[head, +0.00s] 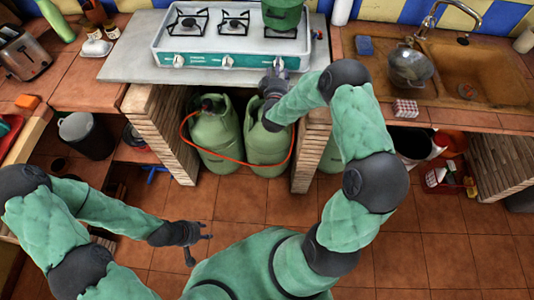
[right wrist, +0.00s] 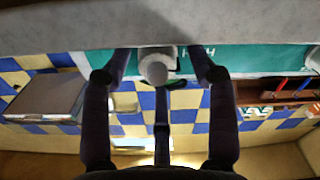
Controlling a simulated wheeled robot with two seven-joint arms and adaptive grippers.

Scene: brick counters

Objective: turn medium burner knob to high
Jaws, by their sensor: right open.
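The stove (head: 235,42) is white with a teal front strip that carries round white knobs. The left knob (head: 179,61) and the middle knob (head: 227,61) are in plain view in the head view. In the right wrist view, a pale round knob (right wrist: 155,66) sits between the spread fingers of my right gripper (right wrist: 160,66). Whether they touch it, I cannot tell. My left gripper (head: 198,243) is open and empty, low over the floor, far from the stove.
A green pot (head: 284,14) stands on the right burner. Two green gas cylinders (head: 216,138) stand under the counter, with an orange hose (head: 240,168) in front. A sink (head: 475,75) with a metal pot (head: 409,68) is at right.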

